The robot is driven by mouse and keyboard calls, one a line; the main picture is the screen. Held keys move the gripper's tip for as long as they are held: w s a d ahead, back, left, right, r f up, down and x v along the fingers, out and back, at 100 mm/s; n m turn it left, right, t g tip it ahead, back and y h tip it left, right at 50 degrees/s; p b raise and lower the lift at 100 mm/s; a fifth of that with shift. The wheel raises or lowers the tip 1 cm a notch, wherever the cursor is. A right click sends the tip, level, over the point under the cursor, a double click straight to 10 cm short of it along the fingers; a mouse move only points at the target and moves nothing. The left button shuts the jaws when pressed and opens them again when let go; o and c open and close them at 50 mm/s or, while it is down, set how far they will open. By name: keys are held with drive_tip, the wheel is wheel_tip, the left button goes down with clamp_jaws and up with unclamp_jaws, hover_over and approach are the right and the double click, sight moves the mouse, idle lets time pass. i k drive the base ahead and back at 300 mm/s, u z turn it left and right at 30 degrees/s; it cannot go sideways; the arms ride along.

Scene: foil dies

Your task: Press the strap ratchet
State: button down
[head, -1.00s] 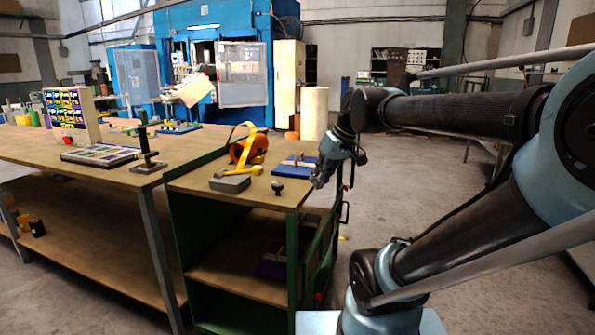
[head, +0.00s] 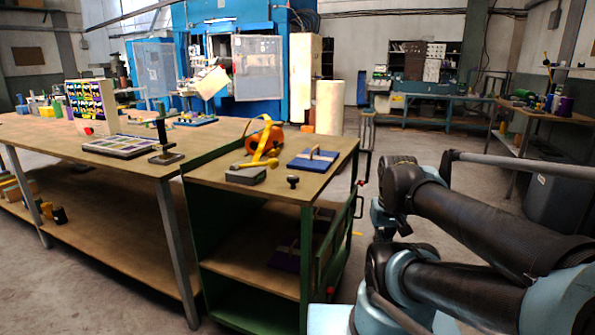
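A yellow strap (head: 266,140) arches over an orange round thing (head: 270,138) on top of the green cart. A yellow lever-like piece (head: 260,163) lies at the strap's lower end, by a grey block (head: 245,175); this looks like the strap ratchet, but it is too small to be sure. My gripper (head: 384,225) is to the right of the cart, apart from these things. My own arm partly hides it, and its fingers cannot be made out.
The green cart's wooden top (head: 325,183) also bears a blue board with a wooden bar (head: 313,160) and a small black knob (head: 293,181). A long workbench (head: 60,145) adjoins on the left. Open floor (head: 440,150) lies behind my arm.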

sight(273, 162)
drive_tip(key=u, duration=0.65)
drive_tip(key=k, duration=1.3)
drive_tip(key=z, duration=0.6)
drive_tip(key=i, duration=1)
drive_tip(key=u, duration=0.05)
